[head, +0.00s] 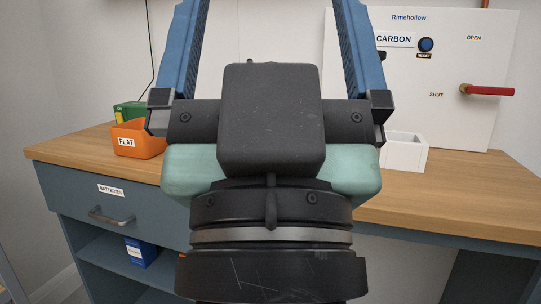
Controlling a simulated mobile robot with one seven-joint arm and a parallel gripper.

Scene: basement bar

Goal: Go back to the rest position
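My gripper (270,12) fills the middle of the head view, seen from behind, with its two blue fingers pointing up. The fingers stand wide apart, and only bare wall and part of a white panel show between them. The fingertips run out of the top of the picture. No held thing is visible. The dark gripper body and its pale green part hide the middle of the wooden counter (455,200).
An orange FLAT bin (138,140) and green box (128,113) stand left on the counter; a white bin (405,152) is right. Behind is a white panel (470,60) with blue button (426,45) and red lever (488,91). The BATTERIES drawer (135,212) is closed.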

